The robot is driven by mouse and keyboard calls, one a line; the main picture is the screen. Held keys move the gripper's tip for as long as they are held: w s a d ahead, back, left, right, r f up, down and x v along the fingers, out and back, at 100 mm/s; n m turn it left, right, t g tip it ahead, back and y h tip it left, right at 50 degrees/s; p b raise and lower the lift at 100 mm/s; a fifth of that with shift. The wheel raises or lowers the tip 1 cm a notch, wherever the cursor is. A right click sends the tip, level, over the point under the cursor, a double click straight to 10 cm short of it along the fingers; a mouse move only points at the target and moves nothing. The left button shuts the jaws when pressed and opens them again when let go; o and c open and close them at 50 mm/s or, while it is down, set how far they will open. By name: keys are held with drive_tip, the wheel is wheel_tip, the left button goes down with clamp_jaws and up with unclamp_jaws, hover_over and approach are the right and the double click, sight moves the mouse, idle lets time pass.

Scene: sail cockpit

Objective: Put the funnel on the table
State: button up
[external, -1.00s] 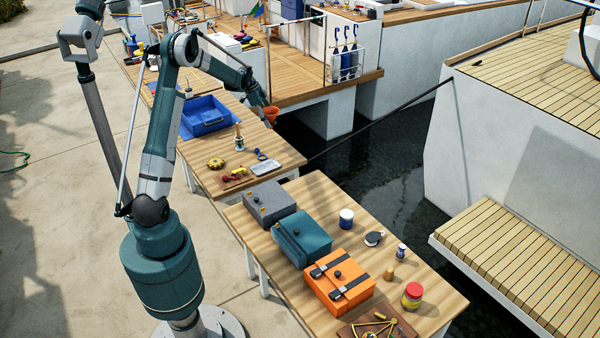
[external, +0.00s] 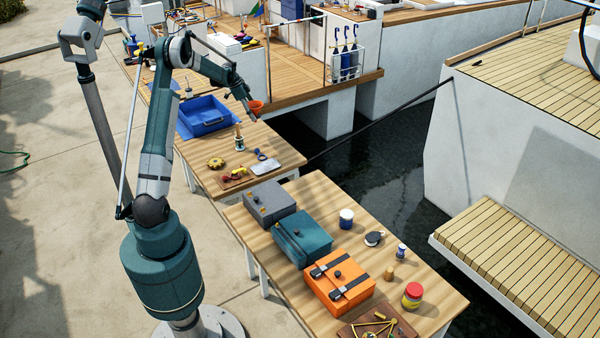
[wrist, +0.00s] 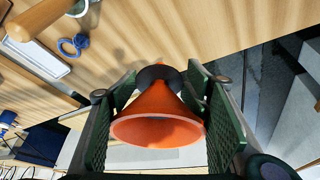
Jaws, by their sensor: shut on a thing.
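The orange funnel (external: 256,106) is in my gripper (external: 251,110) in the external view, near the right edge of the far wooden table (external: 270,143). In the wrist view the funnel (wrist: 158,117) sits between the two green finger pads of my gripper (wrist: 163,100), its wide mouth toward the camera. The fingers are shut on it. The table (wrist: 190,25) shows beyond the funnel's dark narrow end. I cannot tell how high the funnel is above the table.
On the far table are a blue bin (external: 207,118), a brush pot (external: 239,140), a yellow round item (external: 216,163), blue shackle (external: 261,154) and white tray (external: 266,167). Dark water (external: 350,165) lies beyond the table's right edge. The near table holds toolboxes (external: 303,237).

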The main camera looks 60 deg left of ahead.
drive_tip(key=shift+f+b, duration=0.35)
drive_tip(key=shift+f, duration=2.65)
drive_tip(key=shift+f, duration=1.9)
drive_tip(key=shift+f+b, duration=0.1)
drive_tip(key=shift+b, duration=0.2)
drive_tip(key=o, duration=1)
drive_tip(key=p+v, duration=0.1)
drive_tip(key=v, duration=1.1)
drive_tip(key=shift+d, duration=0.1)
